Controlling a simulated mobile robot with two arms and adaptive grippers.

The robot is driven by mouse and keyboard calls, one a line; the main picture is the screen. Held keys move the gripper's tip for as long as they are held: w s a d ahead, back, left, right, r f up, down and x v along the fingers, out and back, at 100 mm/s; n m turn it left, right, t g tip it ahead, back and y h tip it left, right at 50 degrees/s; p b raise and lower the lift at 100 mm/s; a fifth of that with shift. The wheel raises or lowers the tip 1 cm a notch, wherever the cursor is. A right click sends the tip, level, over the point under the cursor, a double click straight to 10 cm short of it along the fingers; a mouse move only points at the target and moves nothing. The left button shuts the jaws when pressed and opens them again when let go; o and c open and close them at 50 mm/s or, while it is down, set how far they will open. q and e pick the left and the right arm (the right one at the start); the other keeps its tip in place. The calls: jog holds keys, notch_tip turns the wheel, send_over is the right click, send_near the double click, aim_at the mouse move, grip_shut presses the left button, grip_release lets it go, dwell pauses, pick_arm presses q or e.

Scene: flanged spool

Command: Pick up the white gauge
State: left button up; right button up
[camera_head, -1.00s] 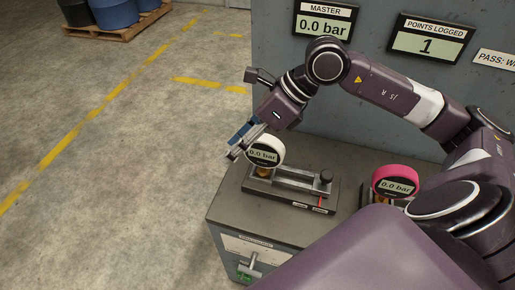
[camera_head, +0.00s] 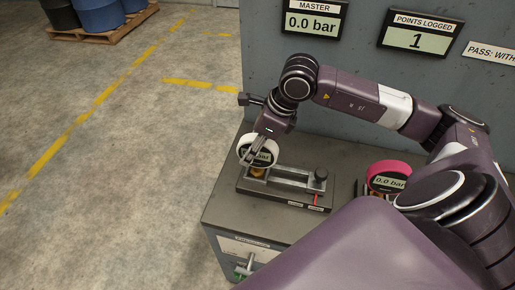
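The white gauge (camera_head: 241,150) has a round white rim and a dark face with a light display, partly covered by gripper fingers. It sits upright on a brass fitting at the left end of the dark test stand (camera_head: 287,190) on the grey cabinet. My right gripper (camera_head: 254,153) comes down from above, its fingers across the front of the gauge. I cannot tell whether they touch or have closed on it. My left gripper is not in view.
A pink gauge (camera_head: 387,168) reading 0.0 bar stands to the right on the cabinet top (camera_head: 222,207). The wall carries a MASTER display (camera_head: 312,22) reading 0.0 bar and a POINTS LOGGED display (camera_head: 418,38) reading 1. Open floor lies left.

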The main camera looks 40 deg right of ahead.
jog(key=shift+w+a+f, duration=0.1)
jog(key=shift+f, duration=0.35)
grip_shut()
jog(key=shift+w+r, duration=0.1)
jog(key=shift+r, duration=0.1)
